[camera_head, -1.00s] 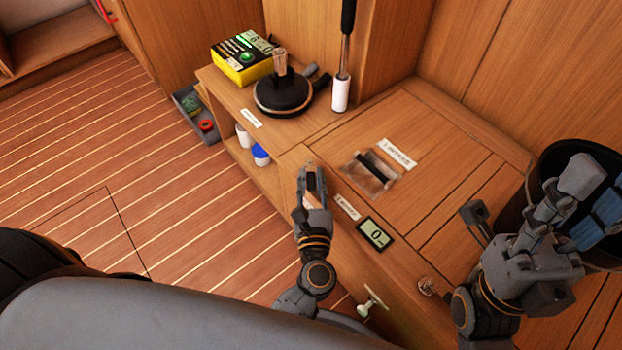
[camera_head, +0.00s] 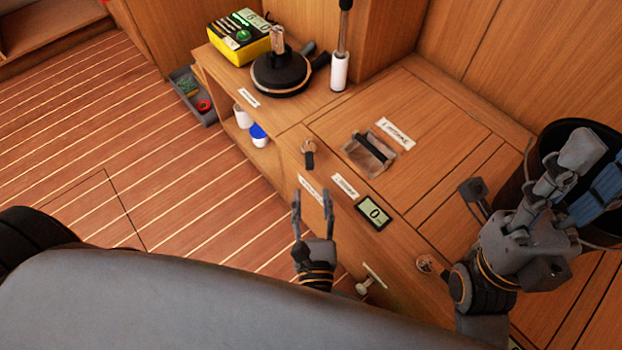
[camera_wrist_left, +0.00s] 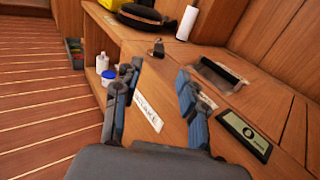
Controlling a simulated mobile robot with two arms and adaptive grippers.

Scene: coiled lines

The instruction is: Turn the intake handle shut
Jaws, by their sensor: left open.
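A small lever handle (camera_head: 308,154) with a dark grip and a metal pivot sits near the top of the locker's front panel. It stands above a white label (camera_head: 311,190), which reads INTAKE in the left wrist view (camera_wrist_left: 147,113). I take this lever as the intake handle; it also shows in the left wrist view (camera_wrist_left: 157,48). My left gripper (camera_head: 312,204) is open and empty in front of the panel, nearer to me than the lever and apart from it. My right gripper (camera_head: 588,185) is over a dark bin at the right; its finger opening is unclear.
A pale T-shaped handle (camera_head: 371,279) sticks out of the same panel, near a small display (camera_head: 374,211). A recessed black-barred latch (camera_head: 370,151) is in the locker top. A black round device (camera_head: 280,75) and a yellow box (camera_head: 240,36) stand farther back.

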